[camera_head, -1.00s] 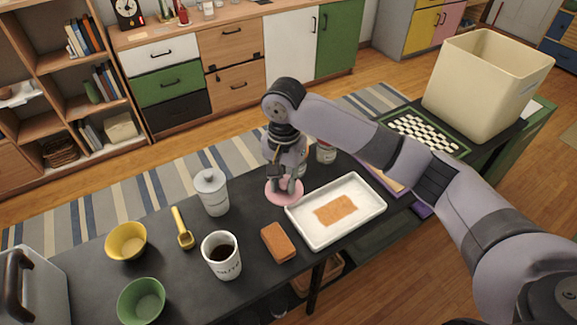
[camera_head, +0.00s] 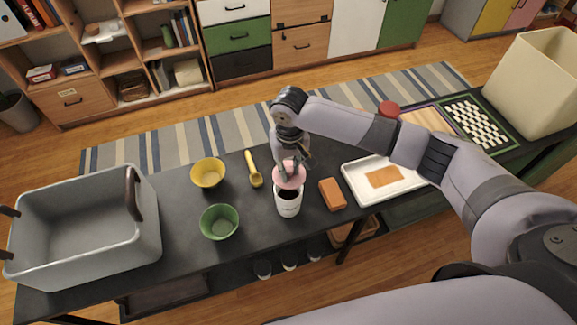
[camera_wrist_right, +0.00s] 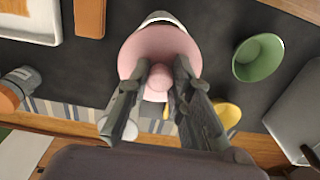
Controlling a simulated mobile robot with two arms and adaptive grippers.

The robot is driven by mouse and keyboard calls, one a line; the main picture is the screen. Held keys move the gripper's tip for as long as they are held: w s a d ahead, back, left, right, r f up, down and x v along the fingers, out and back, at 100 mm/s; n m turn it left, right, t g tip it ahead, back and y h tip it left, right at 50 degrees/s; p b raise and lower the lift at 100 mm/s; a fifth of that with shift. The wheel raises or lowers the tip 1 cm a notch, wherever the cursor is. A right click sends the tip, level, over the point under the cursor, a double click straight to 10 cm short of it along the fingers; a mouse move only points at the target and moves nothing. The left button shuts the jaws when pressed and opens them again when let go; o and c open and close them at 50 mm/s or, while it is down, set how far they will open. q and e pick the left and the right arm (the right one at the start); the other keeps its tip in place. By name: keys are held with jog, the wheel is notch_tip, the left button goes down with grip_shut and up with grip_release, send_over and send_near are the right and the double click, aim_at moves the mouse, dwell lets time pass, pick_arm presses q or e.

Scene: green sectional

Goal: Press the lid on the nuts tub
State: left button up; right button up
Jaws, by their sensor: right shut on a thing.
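My right gripper (camera_head: 290,163) is shut on the knob of a round pink lid (camera_head: 289,181). In the right wrist view the fingers (camera_wrist_right: 160,84) close around the knob of the pink lid (camera_wrist_right: 150,48). A white tub (camera_head: 288,209) with dark contents and unreadable lettering stands upright on the dark table. The lid overlaps the tub's far side in the head view, and dark contents show below it. In the wrist view the tub's white rim (camera_wrist_right: 162,16) shows past the lid's edge. The lid looks held above the tub; the gap cannot be judged. My left gripper is not in view.
An orange-brown block (camera_head: 332,194) and a white tray (camera_head: 366,166) lie right of the tub. A green bowl (camera_head: 219,222), yellow bowl (camera_head: 207,172) and yellow scoop (camera_head: 252,167) lie left. A grey bin (camera_head: 85,225) fills the table's left end.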

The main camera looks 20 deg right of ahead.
aim_at(289, 177)
notch_tip(289, 177, down, 4)
jog(key=b, duration=0.4)
jog(key=shift+s+a+r, duration=0.1)
jog(key=shift+a+r, duration=0.05)
jog(key=shift+r, duration=0.1)
jog(key=shift+f, duration=0.35)
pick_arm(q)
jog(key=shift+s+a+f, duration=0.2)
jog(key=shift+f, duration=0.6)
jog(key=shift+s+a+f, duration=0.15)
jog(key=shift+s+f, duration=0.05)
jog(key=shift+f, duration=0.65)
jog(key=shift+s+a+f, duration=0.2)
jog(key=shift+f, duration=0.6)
pick_arm(e)
jog(key=shift+f, duration=0.6)
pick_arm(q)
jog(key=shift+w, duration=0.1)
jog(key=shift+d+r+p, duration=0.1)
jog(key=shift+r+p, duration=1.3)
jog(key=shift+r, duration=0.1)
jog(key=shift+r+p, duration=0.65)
pick_arm(e)
jog(key=shift+f, duration=0.5)
jog(key=o, duration=1)
jog(key=shift+o, duration=0.3)
